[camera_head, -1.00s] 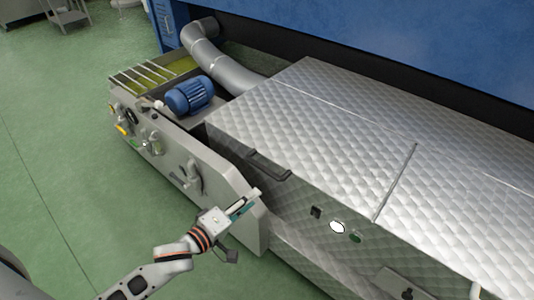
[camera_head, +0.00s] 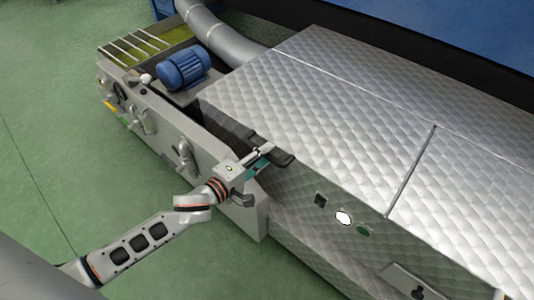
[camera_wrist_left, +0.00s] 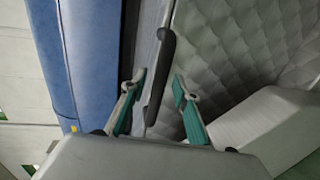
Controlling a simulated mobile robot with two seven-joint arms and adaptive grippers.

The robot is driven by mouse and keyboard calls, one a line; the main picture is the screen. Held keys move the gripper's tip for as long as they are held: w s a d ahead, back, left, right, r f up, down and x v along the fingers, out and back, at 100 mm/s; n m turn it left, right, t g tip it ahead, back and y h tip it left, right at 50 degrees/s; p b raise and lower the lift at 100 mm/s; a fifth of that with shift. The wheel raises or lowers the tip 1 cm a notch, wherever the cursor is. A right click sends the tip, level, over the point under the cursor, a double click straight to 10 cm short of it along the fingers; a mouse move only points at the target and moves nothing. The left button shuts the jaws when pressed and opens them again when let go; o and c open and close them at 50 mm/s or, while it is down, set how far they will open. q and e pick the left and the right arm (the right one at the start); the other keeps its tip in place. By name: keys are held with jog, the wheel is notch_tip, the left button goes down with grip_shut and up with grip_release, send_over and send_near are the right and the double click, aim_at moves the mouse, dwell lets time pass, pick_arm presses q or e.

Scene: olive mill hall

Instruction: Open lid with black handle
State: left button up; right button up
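The lid (camera_head: 320,105) is a quilted, shiny metal panel on top of the long machine, and it lies shut. Its black handle (camera_head: 283,160) sits at the front left edge, partly covered by my gripper in the head view. My left gripper (camera_head: 267,153) is at this handle. In the left wrist view, the black handle (camera_wrist_left: 157,68) runs between the two open teal-lined fingers of the left gripper (camera_wrist_left: 158,84), with a gap to each side. I cannot tell whether a finger touches it. My right gripper is in neither view.
A blue motor (camera_head: 183,67) and a grey pipe (camera_head: 225,38) stand left of the lid. Valves and knobs (camera_head: 140,118) line the side panel. The quilted front wall (camera_head: 300,225) lies below the handle. Green floor (camera_head: 50,130) is free at the left.

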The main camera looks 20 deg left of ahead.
pick_arm(q)
jog(key=shift+w+d, duration=0.15)
jog(key=shift+w, duration=0.3)
grip_shut()
